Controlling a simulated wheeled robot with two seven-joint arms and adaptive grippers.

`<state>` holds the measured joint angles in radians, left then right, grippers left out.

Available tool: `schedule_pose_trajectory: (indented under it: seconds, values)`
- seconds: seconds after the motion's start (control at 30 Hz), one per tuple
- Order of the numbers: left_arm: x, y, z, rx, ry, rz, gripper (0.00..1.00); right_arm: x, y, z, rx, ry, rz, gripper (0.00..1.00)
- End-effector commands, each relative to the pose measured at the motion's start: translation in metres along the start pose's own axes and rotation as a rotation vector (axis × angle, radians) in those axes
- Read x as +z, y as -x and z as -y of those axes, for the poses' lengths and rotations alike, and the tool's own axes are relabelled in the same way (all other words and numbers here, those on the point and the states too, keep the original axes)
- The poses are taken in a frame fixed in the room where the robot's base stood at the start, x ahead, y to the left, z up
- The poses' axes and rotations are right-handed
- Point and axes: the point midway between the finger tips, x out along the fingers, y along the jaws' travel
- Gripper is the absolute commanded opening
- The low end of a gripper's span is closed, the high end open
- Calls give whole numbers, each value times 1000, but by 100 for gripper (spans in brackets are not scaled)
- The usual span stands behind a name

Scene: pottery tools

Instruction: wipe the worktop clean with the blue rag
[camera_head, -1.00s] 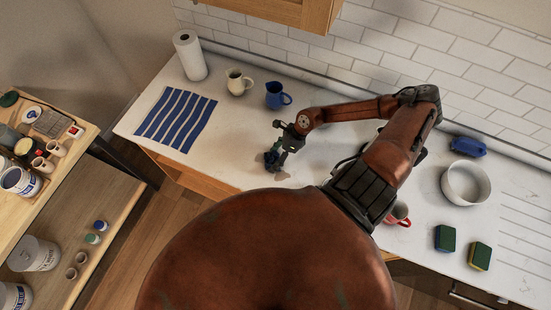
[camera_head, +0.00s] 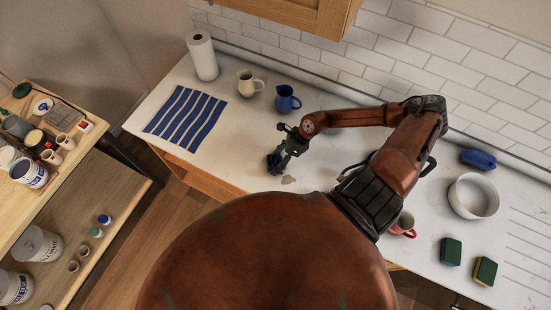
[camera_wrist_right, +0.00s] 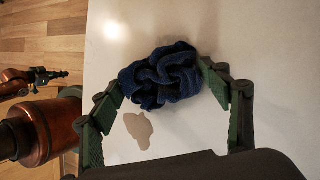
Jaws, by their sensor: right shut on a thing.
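My right gripper (camera_head: 277,160) is shut on the bunched dark blue rag (camera_wrist_right: 160,76), over the front part of the white worktop (camera_head: 240,146). In the right wrist view the rag sits between the green-padded fingertips (camera_wrist_right: 168,82). It looks to be at the worktop surface, but I cannot tell how firmly it presses. A brown stain (camera_wrist_right: 139,130) lies on the worktop beside the rag, apart from it; it also shows in the head view (camera_head: 288,180), just right of the gripper.
A striped cloth (camera_head: 186,118), paper towel roll (camera_head: 202,56), cream jug (camera_head: 249,83) and blue jug (camera_head: 287,99) stand left and behind. A red-handled mug (camera_head: 403,224), white bowl (camera_head: 474,196), blue object (camera_head: 478,159) and two sponges (camera_head: 451,251) are right.

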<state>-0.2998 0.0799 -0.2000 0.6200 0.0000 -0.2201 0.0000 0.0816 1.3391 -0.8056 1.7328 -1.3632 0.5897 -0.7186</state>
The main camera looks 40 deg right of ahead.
Motion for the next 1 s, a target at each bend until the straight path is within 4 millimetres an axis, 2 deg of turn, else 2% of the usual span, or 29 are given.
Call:
schedule_pose_trajectory:
  seconds: [0.1,0.53,1.0]
  values:
    - [-1,7,0,0,0,0,0,-10,2,-12,7,-1,-9,52]
    - [-3,24,1,0,0,-1,0,-34,6,-40,8,0,-11,52]
    - [-3,26,1,0,0,-1,0,-38,6,-45,8,0,-9,52]
